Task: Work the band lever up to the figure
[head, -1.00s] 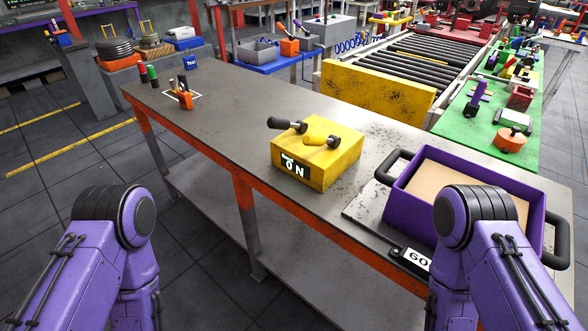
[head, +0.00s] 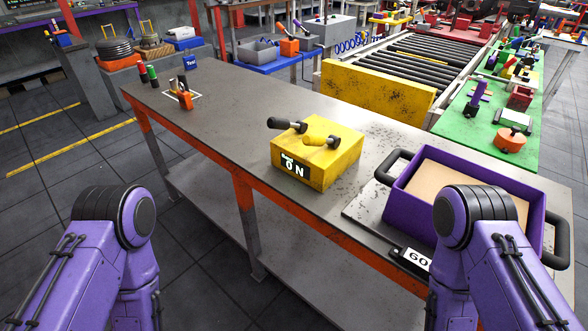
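A yellow box (head: 318,160) sits on the metal workbench, with a black display (head: 295,168) on its front reading "0 N". A small word above the reading is too small to read surely. I cannot tell which is the band lever. A plate with the figure "60" (head: 417,259) is at the bench's front edge, right of the box. My purple arms show at lower left and lower right; neither gripper is in view.
A purple tray (head: 398,204) with black handles stands right of the box. Several small tools (head: 183,95) stand at the bench's left end. A roller conveyor (head: 430,62) with a yellow end panel (head: 375,93) lies behind.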

